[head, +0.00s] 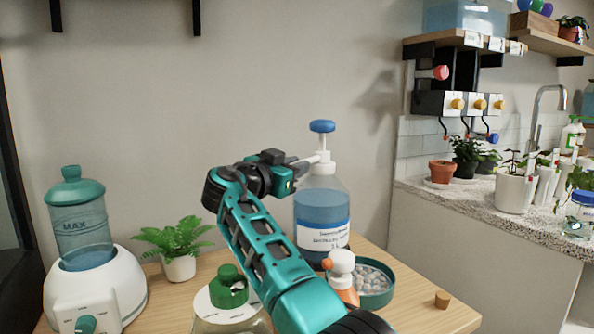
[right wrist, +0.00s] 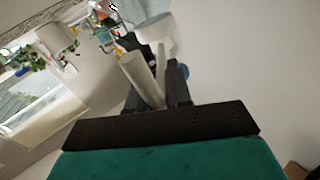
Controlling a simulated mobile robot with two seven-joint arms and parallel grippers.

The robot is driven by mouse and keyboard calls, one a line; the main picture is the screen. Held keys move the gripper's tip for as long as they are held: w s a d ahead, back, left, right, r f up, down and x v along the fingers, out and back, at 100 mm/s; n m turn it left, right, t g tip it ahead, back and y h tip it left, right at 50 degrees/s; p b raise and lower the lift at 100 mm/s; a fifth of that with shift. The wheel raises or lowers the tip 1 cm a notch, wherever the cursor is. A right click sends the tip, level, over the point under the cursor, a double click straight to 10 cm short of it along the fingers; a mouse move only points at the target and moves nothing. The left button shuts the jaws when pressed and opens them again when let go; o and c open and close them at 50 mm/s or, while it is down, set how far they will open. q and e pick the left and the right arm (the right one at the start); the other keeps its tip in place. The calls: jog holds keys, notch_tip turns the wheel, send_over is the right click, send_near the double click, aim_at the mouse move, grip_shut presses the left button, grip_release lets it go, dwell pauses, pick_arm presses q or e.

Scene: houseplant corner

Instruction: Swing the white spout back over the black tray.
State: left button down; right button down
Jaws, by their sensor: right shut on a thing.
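A clear pump bottle (head: 321,208) of blue liquid with a white label stands upright on the wooden table. Its white spout (head: 306,161) points left from the pump neck, under a blue knob (head: 322,126). My right gripper (head: 291,168) is at the spout's outer end, shut on it. In the right wrist view the white spout (right wrist: 143,79) runs between the dark fingers (right wrist: 160,95). I cannot make out a black tray in either view; my right arm hides part of the table. My left gripper is not in view.
A teal dish of pebbles (head: 375,283) and a white-and-orange spray head (head: 342,272) are close to the bottle's front. A green-capped container (head: 229,287), a fern (head: 178,252) and a white dispenser (head: 95,290) stand left. A cork (head: 442,300) lies on clear table at right.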

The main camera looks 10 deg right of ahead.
jog(key=shift+a+r, duration=0.1)
jog(key=shift+r, duration=0.15)
dwell(0.3)
jog(key=c, duration=1.4)
grip_release()
jog(key=shift+c, duration=0.2)
jog(key=o, duration=0.3)
jog(key=shift+w+a+f, duration=0.1)
jog(key=shift+w+f, duration=0.05)
jog(key=shift+p+v, duration=0.8)
jog(key=shift+v, duration=5.65)
jog(key=shift+f, duration=0.1)
